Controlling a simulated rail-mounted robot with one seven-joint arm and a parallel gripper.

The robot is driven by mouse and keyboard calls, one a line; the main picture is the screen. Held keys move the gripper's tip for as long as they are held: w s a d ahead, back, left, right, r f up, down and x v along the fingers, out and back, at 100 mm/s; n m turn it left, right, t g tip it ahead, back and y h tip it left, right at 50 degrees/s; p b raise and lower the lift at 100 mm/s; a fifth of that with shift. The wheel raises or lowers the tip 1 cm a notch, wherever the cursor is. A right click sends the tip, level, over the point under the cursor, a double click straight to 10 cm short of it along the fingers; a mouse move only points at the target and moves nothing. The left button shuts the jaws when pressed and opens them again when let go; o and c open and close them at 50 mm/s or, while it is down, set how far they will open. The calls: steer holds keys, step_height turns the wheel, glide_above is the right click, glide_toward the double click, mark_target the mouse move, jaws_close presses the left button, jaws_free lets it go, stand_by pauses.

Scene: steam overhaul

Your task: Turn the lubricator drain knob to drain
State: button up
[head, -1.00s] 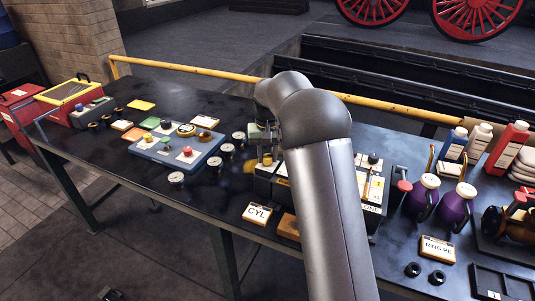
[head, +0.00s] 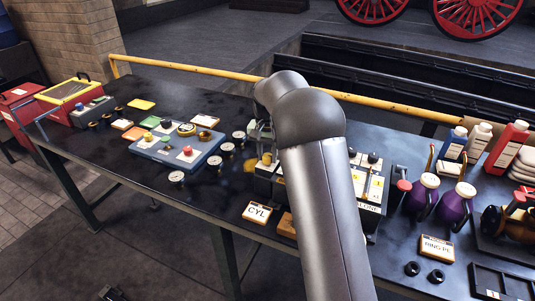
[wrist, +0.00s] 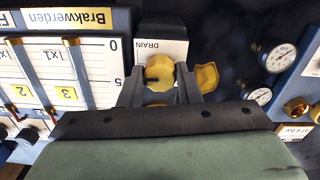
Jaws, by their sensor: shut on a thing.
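The yellow drain knob (wrist: 160,72) sits on a pale plate marked DRAIN (wrist: 150,45) in the wrist view. My gripper (wrist: 160,82) has one finger on each side of the knob and is shut on it. The knob's far side and its pointer direction are not clear. The lubricator panel (wrist: 60,80), white with scales and brass-coloured rods, lies left of the knob in the wrist view. In the head view the knob (head: 267,158) shows small below my gripper (head: 262,148), at the left end of the lubricator. My arm hides much of the lubricator there.
A blue-grey board with knobs (head: 175,148) is left on the bench, a CYL sign (head: 257,213) in front, and purple jugs (head: 456,203) to the right. A yellow rail runs behind.

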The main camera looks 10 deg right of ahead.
mark_target(268, 155)
steer(key=o, duration=1)
steer(key=shift+c, duration=0.2)
step_height(268, 155, up, 18)
steer(key=shift+f, duration=0.25)
